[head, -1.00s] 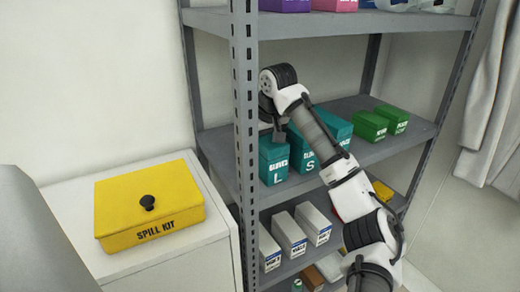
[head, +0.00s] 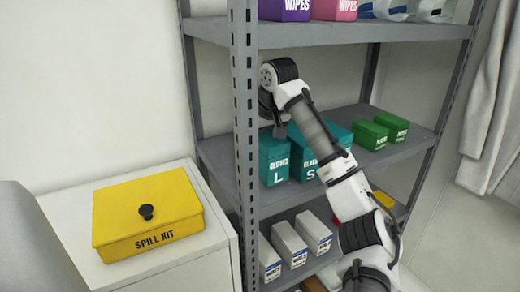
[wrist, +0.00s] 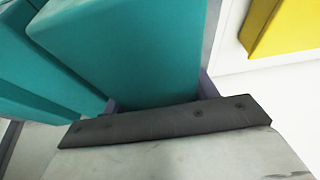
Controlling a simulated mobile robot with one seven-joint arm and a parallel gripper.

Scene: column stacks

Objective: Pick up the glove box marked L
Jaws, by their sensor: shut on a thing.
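The teal glove box marked L (head: 274,160) is at the left end of the middle shelf (head: 235,180), upright, beside the teal glove box marked S (head: 303,155). My gripper (head: 278,128) reaches down over the L box from above; its fingers are mostly hidden in the head view. In the wrist view my gripper (wrist: 158,97) has a finger on each side of the teal L box (wrist: 130,50) and is shut on it. Any gap under the box is too small to tell.
More teal boxes stand right of L, with green boxes (head: 369,135) further right. The upper shelf (head: 350,32) is above, and the grey post (head: 245,150) stands just left. A yellow spill kit (head: 150,205) sits on the white cabinet (head: 120,275).

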